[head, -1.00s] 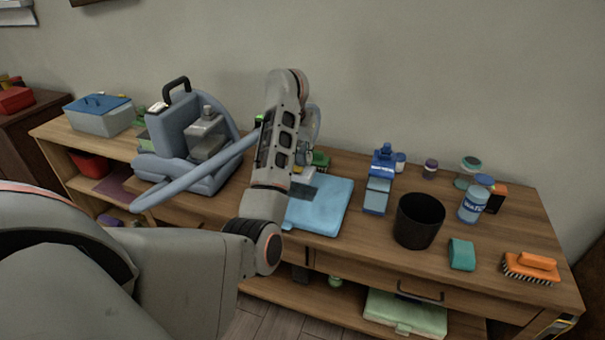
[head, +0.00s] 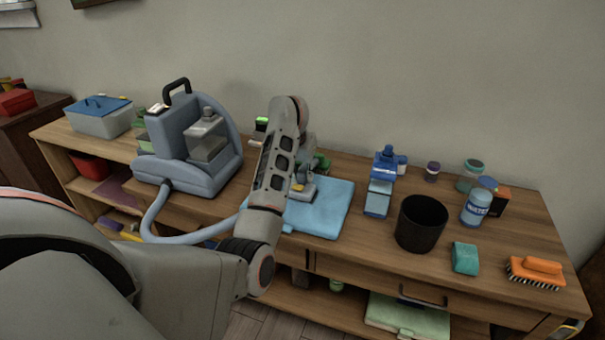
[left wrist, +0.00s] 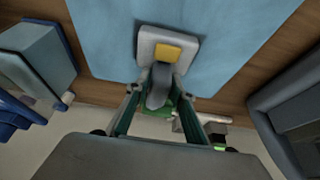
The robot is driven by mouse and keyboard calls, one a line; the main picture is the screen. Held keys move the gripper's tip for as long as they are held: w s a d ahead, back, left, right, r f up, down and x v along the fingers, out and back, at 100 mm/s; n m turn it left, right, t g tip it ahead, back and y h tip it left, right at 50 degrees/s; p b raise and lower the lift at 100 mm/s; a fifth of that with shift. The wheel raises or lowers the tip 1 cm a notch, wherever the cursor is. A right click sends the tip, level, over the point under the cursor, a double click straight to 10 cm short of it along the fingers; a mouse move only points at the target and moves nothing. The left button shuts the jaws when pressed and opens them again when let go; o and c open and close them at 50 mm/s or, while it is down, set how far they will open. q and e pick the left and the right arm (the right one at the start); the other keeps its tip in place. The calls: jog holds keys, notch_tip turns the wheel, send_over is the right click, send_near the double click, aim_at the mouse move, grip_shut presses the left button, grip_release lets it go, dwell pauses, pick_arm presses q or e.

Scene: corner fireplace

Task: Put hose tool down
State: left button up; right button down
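The hose tool (left wrist: 150,45) is a pale grey head with a yellow patch and a darker neck, at the top middle of the left wrist view. In the head view the hose tool (head: 301,190) is low over the light blue folded cloth (head: 330,208), seemingly touching it. My left gripper (left wrist: 160,88) has its fingers converging on both sides of the neck and appears shut on it. In the head view my left gripper (head: 308,155) is mostly hidden behind my forearm. The blue-grey hose (head: 185,238) runs from the cleaner (head: 180,178) down and behind my arm. My right gripper is not in view.
On the wooden table (head: 345,255) to the right stand a blue bottle (head: 381,165), a black bin (head: 420,222), a teal sponge (head: 465,258), an orange brush (head: 536,270) and small jars. A blue-lidded box (head: 103,118) stands at left. The wall is close behind.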

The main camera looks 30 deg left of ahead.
pick_arm(q)
jog(key=shift+o, duration=0.8)
jog(key=shift+r, duration=0.15)
